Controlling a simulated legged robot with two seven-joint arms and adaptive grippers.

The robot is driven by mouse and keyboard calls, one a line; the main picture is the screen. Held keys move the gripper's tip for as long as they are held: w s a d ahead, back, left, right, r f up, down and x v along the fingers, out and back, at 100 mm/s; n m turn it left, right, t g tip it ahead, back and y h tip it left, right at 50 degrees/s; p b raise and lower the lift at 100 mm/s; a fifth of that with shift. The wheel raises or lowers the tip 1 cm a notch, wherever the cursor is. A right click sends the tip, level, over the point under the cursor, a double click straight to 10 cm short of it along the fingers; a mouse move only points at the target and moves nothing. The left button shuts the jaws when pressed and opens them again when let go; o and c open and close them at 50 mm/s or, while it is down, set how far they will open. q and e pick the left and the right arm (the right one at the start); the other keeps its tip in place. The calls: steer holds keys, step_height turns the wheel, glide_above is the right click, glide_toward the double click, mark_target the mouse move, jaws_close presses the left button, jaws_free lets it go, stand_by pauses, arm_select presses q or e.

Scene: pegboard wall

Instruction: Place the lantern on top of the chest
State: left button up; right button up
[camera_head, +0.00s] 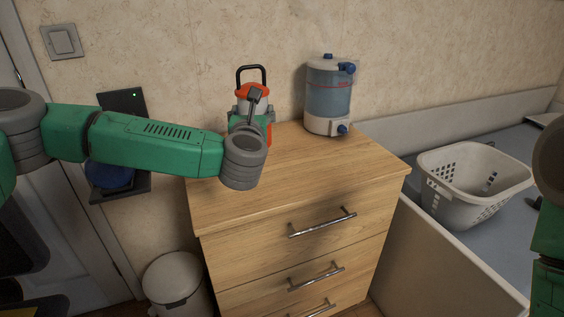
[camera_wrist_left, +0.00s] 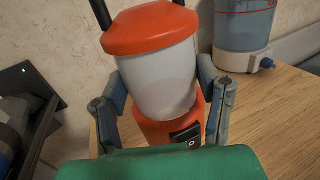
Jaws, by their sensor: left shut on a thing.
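The lantern (camera_head: 252,92) has an orange cap, a whitish body, an orange base and a black handle. It is upright at the back left of the wooden chest's top (camera_head: 300,172). My left gripper (camera_head: 247,118) is shut on the lantern. In the left wrist view the lantern (camera_wrist_left: 153,68) is between the two grey fingers of my left gripper (camera_wrist_left: 162,98). My wrist hides part of its lower end in the head view, so I cannot tell whether its base touches the chest top. My right gripper is not in view; only part of that arm shows at the right edge.
A blue-and-white water dispenser (camera_head: 330,95) stands on the chest to the right of the lantern. The front of the chest top is clear. A grey laundry basket (camera_head: 472,180) is at the right, and a white bin (camera_head: 177,285) stands left of the chest.

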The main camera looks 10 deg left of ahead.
arm_select(q)
steer(key=shift+w+f, duration=0.15)
step_height(320, 180, down, 9)
steer(key=shift+f+b, duration=0.1)
steer(key=shift+b, duration=0.55)
steer(key=o, duration=1.7)
steer(key=shift+a+f, duration=0.1)
steer(key=p+v, duration=0.1)
steer(key=v, duration=1.1)
